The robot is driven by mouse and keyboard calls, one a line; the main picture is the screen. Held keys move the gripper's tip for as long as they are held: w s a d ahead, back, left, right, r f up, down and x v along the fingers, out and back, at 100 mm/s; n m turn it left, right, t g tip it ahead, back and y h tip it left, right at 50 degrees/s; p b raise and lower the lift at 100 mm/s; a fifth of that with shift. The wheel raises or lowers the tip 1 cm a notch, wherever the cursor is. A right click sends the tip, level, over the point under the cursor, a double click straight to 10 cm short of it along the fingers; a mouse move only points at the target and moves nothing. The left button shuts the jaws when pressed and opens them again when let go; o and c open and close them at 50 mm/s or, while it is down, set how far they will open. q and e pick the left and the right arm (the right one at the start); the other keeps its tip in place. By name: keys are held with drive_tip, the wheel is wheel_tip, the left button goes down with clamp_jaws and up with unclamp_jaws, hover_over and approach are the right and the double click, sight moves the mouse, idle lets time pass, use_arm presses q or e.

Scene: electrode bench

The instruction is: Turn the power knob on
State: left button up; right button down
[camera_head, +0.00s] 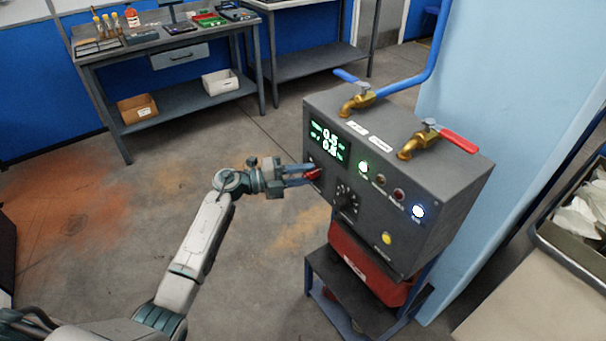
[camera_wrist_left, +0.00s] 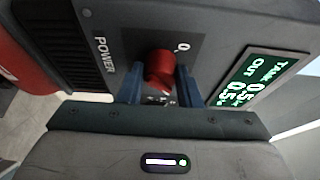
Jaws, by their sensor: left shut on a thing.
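The red power knob (camera_head: 312,174) is on the left of the front face of a dark grey control box (camera_head: 400,117), below its green-lit display (camera_head: 328,143). In the left wrist view the knob (camera_wrist_left: 159,70) stands between two blue fingers, beside the POWER label (camera_wrist_left: 103,54). My left gripper (camera_head: 305,174) is shut on the knob. The fingers hide part of the knob's dial plate, and its exact setting is hard to read. The display (camera_wrist_left: 262,88) is lit with numbers. My right gripper is not in view.
The box has a black dial (camera_head: 346,202), several lamps, a yellow button (camera_head: 386,238), and blue-handled (camera_head: 347,76) and red-handled (camera_head: 459,142) brass valves on top. It sits above a red unit (camera_head: 365,262). A workbench (camera_head: 160,48) stands at the back left. Open floor lies left of the box.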

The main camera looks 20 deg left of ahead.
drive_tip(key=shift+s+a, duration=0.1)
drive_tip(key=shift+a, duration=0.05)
use_arm(q)
drive_tip(key=o, duration=1)
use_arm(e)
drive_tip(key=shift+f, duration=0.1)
use_arm(q)
drive_tip(key=shift+s+a, duration=0.15)
drive_tip(key=shift+a, duration=0.05)
drive_tip(key=b+v, duration=0.2)
drive_tip(key=v, duration=0.8)
drive_tip(key=shift+a, duration=0.15)
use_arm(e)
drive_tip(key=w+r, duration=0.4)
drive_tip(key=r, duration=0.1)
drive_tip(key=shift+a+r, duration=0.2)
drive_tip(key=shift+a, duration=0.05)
